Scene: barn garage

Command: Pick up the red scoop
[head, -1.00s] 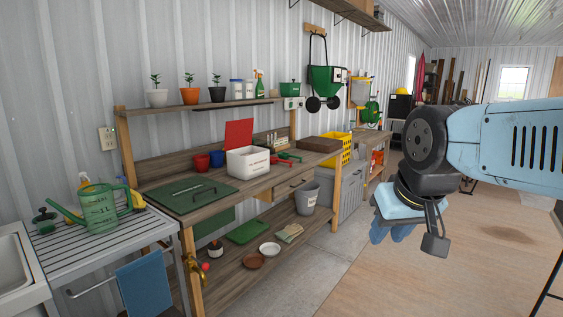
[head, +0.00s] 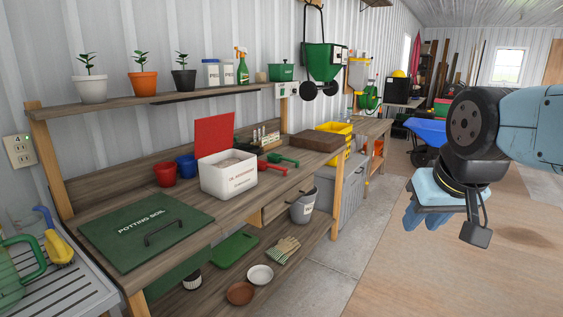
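The red scoop (head: 275,169) lies on the wooden potting bench (head: 120,208), to the right of a white bin with a raised red lid. A green scoop (head: 283,159) lies just behind and beside it. My gripper (head: 425,212) hangs at the right over the floor, well apart from the bench and pointing down. Its light blue fingers show, but I cannot tell whether they are open or shut. I see nothing held below them.
The white bin (head: 228,180) stands left of the scoops. Red (head: 165,174) and blue (head: 187,166) pots stand farther left. A brown box (head: 316,141) and yellow crate (head: 341,130) are to the right. A shelf (head: 160,98) overhangs the bench's back. Floor before the bench is clear.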

